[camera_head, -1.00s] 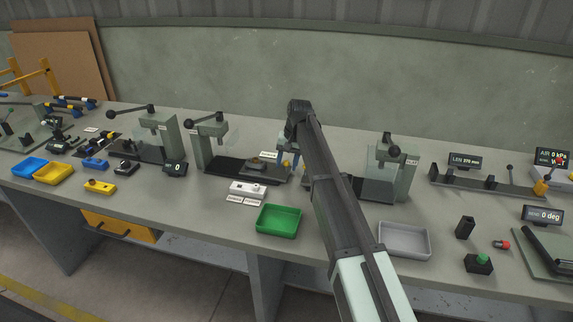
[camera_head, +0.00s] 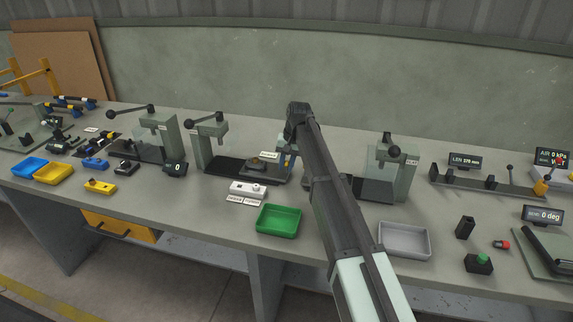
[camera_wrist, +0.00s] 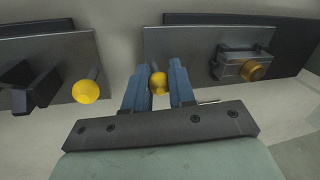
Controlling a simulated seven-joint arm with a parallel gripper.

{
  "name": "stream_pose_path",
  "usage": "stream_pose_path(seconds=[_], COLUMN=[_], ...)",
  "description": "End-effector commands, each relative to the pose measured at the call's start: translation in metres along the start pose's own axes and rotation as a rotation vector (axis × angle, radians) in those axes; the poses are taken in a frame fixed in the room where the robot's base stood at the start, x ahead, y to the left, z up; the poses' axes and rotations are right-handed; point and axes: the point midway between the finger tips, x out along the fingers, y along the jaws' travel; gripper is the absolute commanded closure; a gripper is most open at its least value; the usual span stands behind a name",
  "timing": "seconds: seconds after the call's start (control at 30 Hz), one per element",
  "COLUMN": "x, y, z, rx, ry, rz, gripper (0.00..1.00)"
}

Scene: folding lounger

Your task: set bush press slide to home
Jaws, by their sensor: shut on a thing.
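The press I take for the bush press (camera_head: 207,148) stands left of centre in the head view, with a dark base plate reaching right. A low slide carriage (camera_head: 256,166) sits on that plate, just left of my gripper (camera_head: 284,158). In the wrist view my gripper (camera_wrist: 158,88) has its blue fingers shut on a yellow ball knob (camera_wrist: 158,78). The carriage block with an orange round part (camera_wrist: 255,70) shows to the right there, on the grey plate. My arm hides part of the gripper area in the head view.
A second plate with another yellow knob (camera_wrist: 86,92) is left in the wrist view. In the head view, a second press (camera_head: 400,170) stands right of my arm. A white box (camera_head: 248,188), green tray (camera_head: 278,220) and grey tray (camera_head: 404,238) lie in front.

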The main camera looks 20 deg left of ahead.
Motion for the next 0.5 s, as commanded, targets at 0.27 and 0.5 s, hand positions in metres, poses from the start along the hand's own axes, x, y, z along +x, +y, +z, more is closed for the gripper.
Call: stream_pose_path(seconds=[0.27,0.5], x=[0.000,0.005], y=[0.001,-0.026], z=[0.000,-0.007], rx=[0.001,-0.004], ry=[0.000,-0.001], rz=[0.002,0.002], gripper=[1.00,1.00])
